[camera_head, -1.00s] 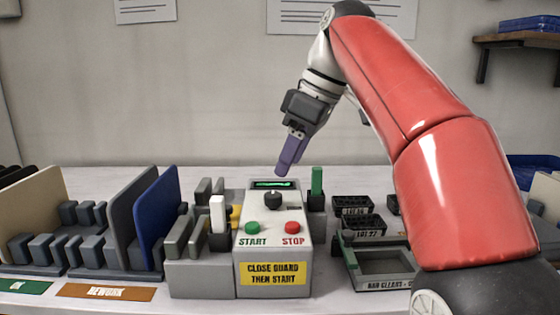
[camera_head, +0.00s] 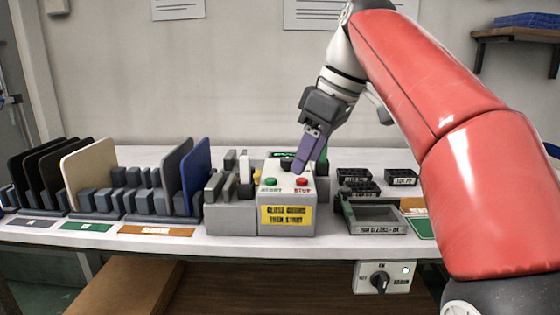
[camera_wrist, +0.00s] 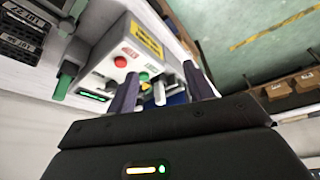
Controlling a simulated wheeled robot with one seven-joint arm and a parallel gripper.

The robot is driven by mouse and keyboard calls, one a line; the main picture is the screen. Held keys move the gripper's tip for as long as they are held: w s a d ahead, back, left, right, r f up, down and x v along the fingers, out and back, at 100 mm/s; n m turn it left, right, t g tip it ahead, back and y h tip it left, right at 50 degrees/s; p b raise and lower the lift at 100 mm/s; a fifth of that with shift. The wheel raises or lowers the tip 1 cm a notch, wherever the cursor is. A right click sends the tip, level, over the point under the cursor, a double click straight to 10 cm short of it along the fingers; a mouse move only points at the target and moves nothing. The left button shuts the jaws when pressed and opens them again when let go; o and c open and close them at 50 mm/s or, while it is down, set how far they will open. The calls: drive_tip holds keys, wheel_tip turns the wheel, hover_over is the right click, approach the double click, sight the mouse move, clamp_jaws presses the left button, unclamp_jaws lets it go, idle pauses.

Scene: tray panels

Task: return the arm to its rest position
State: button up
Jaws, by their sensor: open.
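My arm (camera_head: 440,110), with red links, reaches in from the right and angles down toward the bench. My gripper (camera_head: 309,166) is open, with its purple fingers pointing down over the grey control box (camera_head: 274,227). In the picture its fingertips overlap the box's top near the red STOP button (camera_head: 302,183); whether they touch it I cannot tell. The wrist view shows the two fingers of my gripper (camera_wrist: 160,88) apart with nothing held between them, and the control box's green-lit display (camera_wrist: 95,96) beyond. The fingers and wrist partly hide the box's top in the head view.
Racks of upright panels, including a blue one (camera_head: 197,175) and a cream one (camera_head: 90,178), stand on the left. A grey tray (camera_head: 375,228) and several black bins (camera_head: 400,177) lie on the right. A switch box (camera_head: 384,277) hangs below the bench edge.

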drive_tip(key=s+d+f+m+t+h, duration=0.1)
drive_tip(key=s+d+f+m, duration=0.2)
drive_tip(key=s+f, duration=0.3)
drive_tip(key=s+d+f+m+t+h, duration=0.1)
drive_tip(key=s+d+f+m, duration=0.3)
drive_tip(key=f, duration=0.8)
drive_tip(key=s+d+f+m+t+h, duration=0.1)
drive_tip(key=s+d+f+m+h, duration=0.1)
drive_tip(key=s+f+m, duration=0.3)
drive_tip(key=s+d+f, duration=0.1)
drive_tip(key=s+f, duration=0.2)
drive_tip(key=f, duration=0.1)
drive_tip(key=shift+s+d+f+t, duration=0.2)
drive_tip(key=shift+t, duration=0.1)
